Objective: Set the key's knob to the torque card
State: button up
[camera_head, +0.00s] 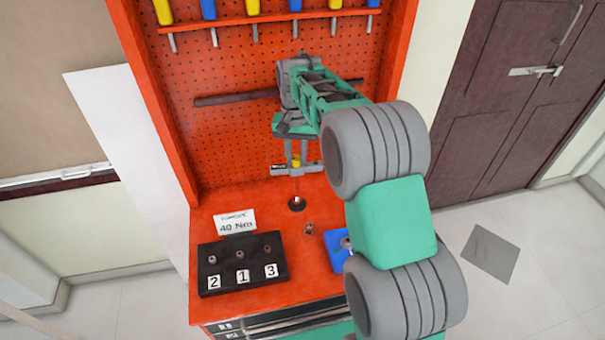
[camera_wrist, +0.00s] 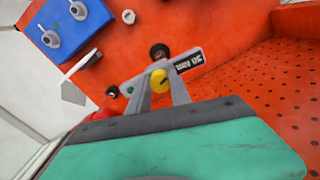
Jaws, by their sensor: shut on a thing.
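The torque card (camera_head: 236,222) is white, stands at the back left of the red bench and reads 40 Nm. The key shows in the head view as a grey crosspiece (camera_head: 280,169) with a yellow knob (camera_head: 296,162). My gripper (camera_head: 297,160) is shut on this knob, above the bench. In the wrist view, my gripper (camera_wrist: 159,90) has its fingers on either side of the yellow knob (camera_wrist: 159,80). A dark plate with light lettering (camera_wrist: 188,59) is on the key beside the knob. Its lettering is tilted and too small to read surely.
A black block (camera_head: 243,285) labelled 2, 1, 3 holds several small parts. A black round piece (camera_head: 297,204) sits below the key. A blue block (camera_head: 334,247) is partly behind my arm. A red pegboard (camera_head: 235,75) with hanging tools rises behind.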

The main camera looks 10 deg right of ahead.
jog(key=m, duration=0.4)
jog(key=shift+p, duration=0.35)
jog(key=m, duration=0.3)
jog(key=o, duration=0.8)
jog(key=shift+o, duration=0.2)
